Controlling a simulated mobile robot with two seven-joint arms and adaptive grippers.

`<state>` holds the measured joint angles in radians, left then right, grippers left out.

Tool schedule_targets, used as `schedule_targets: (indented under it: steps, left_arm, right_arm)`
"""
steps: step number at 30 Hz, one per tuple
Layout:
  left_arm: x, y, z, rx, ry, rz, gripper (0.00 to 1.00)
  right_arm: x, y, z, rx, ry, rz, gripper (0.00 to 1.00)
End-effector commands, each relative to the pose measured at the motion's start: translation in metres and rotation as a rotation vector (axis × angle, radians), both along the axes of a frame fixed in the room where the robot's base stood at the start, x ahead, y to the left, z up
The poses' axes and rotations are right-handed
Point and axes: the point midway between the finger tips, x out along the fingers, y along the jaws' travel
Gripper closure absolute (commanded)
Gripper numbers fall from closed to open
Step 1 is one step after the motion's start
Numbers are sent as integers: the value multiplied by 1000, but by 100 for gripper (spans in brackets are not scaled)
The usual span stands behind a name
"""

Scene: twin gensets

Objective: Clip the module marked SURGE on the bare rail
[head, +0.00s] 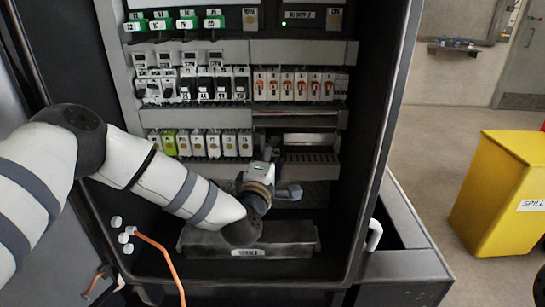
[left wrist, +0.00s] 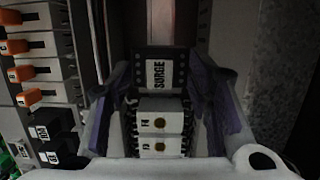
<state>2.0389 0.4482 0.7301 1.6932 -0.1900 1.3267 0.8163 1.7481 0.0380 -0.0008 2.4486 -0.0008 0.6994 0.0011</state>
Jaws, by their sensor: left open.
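The module marked SURGE (left wrist: 158,72) is dark with a white label. In the left wrist view it stands between the fingers of my left gripper (left wrist: 163,82), which is open with a finger on each side. It stands at the end of the white numbered modules (left wrist: 160,130), in line with the bare rail (left wrist: 160,22). Whether it is fully seated on the rail I cannot tell. In the head view my left gripper (head: 268,172) is at the lower row and hides the module. The bare rail (head: 300,138) runs to the right there. My right gripper is not in view.
Orange-marked modules (head: 295,86) and black breakers (head: 215,86) fill the row above. A slotted duct (head: 312,158) lies below the bare rail. A dark box (head: 285,240) is at the cabinet bottom, with an orange cable (head: 165,255) to its left. A yellow bin (head: 497,190) stands outside.

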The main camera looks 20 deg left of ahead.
Motion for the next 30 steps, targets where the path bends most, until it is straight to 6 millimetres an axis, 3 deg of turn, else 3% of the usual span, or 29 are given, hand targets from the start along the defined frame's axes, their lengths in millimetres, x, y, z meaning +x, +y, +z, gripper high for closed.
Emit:
schedule_targets:
  steps: [5,12,15,23,26,29,30]
  left_arm:
    - [-22,-2,-1,-1,3,-2,54]
    - [-87,-6,-3,-1,4,-2,54]
    - [-106,-7,-3,-1,1,-2,54]
    - [-121,-8,-4,6,5,-4,54]
    - [-134,-23,-34,84,107,-76,54]
    - [-176,-49,-101,270,331,-249,54]
    - [-202,-57,-131,357,436,-335,54]
  right_arm:
    - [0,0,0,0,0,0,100]
    - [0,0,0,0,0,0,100]
    - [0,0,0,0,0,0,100]
    - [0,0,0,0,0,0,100]
    - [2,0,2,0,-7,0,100]
    - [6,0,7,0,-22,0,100]
    - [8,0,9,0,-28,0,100]
